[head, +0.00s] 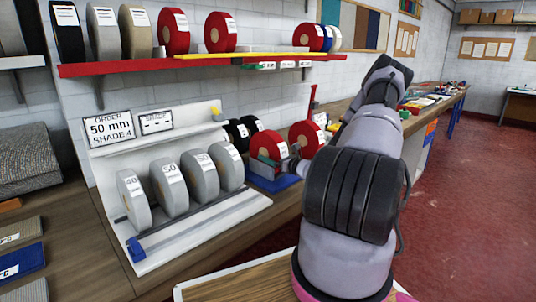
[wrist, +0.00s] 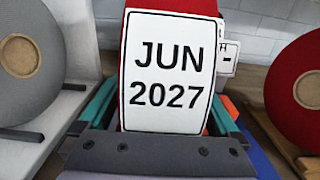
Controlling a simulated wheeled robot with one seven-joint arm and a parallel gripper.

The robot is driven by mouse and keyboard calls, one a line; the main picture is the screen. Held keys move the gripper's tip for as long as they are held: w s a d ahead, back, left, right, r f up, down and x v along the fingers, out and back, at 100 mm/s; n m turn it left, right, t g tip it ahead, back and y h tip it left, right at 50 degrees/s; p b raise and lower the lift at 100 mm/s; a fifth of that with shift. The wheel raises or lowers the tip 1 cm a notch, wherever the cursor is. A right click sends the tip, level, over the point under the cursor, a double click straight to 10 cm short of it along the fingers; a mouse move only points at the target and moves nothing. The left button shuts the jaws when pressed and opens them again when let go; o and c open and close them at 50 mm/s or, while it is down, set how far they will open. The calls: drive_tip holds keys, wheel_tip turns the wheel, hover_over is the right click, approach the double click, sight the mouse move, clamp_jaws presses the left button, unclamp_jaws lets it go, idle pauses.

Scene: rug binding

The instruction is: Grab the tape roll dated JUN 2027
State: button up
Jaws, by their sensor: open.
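The red tape roll (wrist: 168,70) with a white label reading JUN 2027 stands upright in the middle of the wrist view. My gripper (wrist: 160,108) is open, with one teal finger on each side of the roll's lower part. The roll's lower edge is hidden behind the dark gripper body, and I cannot tell if the fingers touch it. In the head view, my gripper (head: 274,162) is low at a red roll (head: 266,142) beside the white rack; its label text is not readable there.
A grey roll (wrist: 30,62) stands left and another red roll (wrist: 305,85) right, both close to my gripper. In the head view, the white rack (head: 220,212) holds several grey rolls, with black rolls (head: 236,134) behind. A red and yellow shelf (head: 150,66) runs above.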

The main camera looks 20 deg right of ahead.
drive_tip(key=shift+w+a, duration=0.1)
drive_tip(key=shift+w, duration=0.05)
clamp_jaws()
drive_tip(key=shift+r, duration=0.15)
